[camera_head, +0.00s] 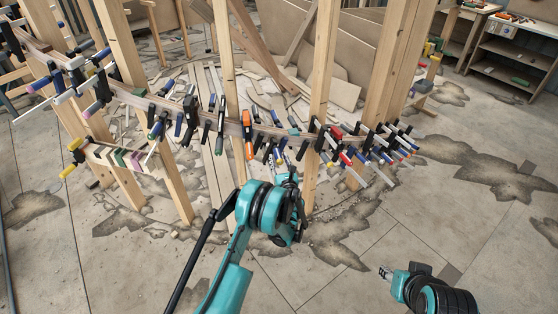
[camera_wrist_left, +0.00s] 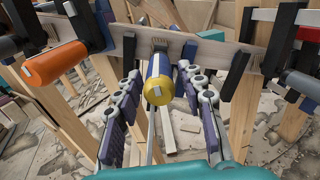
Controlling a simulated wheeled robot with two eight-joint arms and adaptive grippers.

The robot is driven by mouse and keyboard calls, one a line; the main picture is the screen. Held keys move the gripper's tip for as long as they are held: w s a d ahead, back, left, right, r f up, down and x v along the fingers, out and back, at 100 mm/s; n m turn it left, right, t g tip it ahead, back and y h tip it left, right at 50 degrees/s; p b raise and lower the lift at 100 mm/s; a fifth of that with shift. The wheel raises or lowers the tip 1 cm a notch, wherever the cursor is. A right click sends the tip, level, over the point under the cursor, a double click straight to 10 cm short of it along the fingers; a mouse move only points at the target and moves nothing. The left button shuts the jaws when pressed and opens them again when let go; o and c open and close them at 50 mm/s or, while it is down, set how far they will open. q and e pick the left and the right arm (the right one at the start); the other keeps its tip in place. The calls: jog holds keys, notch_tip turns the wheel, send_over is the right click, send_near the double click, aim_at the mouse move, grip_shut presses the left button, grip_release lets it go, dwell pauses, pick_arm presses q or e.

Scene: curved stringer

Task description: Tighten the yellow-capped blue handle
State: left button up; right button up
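The yellow-capped blue handle (camera_wrist_left: 159,80) is in the middle of the left wrist view, its yellow end facing the camera. It belongs to a clamp on the curved wooden stringer (camera_wrist_left: 215,53). My left gripper (camera_wrist_left: 160,76) is open, with one finger on each side of the handle. Gaps show between the fingers and the handle, so it is not gripped. In the head view my left gripper (camera_head: 287,178) is just below the stringer (camera_head: 180,109), partly hidden by its own wrist. My right gripper (camera_head: 386,273) is low at the right, far from the clamps; its opening is unclear.
An orange-handled clamp (camera_wrist_left: 55,64) is left of the fingers, and a dark clamp (camera_wrist_left: 278,45) is to the right. Several more clamps crowd the stringer. Upright wooden posts (camera_head: 320,85) stand along it. The floor at the right (camera_head: 450,215) is open.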

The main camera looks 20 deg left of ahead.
pick_arm(q)
jog(key=v, duration=0.7)
jog(key=shift+s+d, duration=0.1)
jog(key=shift+s, duration=0.15)
dwell(0.3)
